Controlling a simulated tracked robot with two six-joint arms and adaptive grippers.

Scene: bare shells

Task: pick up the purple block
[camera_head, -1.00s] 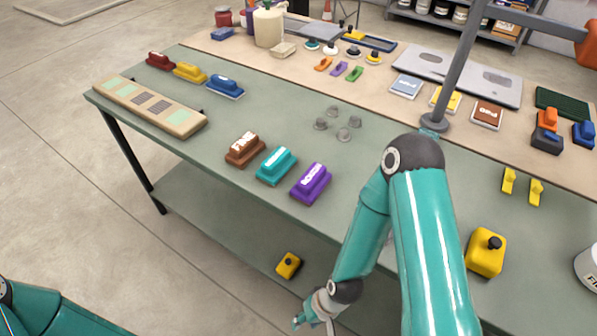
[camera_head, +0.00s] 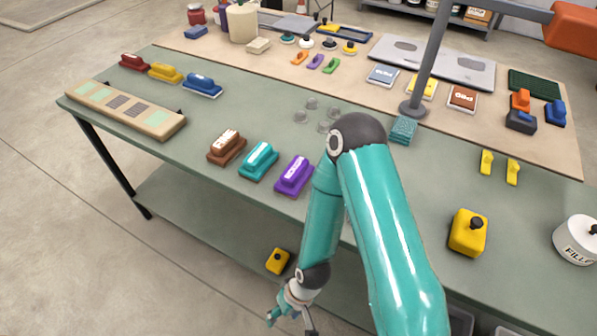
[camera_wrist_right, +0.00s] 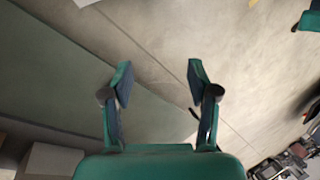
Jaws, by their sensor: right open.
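That view shows floor and a green surface, not the purple block.
My right arm crosses in front of the table's right half. A yellow container (camera_head: 468,233) and a white can (camera_head: 577,240) stand right of it. Another yellow object (camera_head: 277,261) lies on the lower shelf (camera_head: 200,232). A grey post (camera_head: 428,60) rises from the tabletop.

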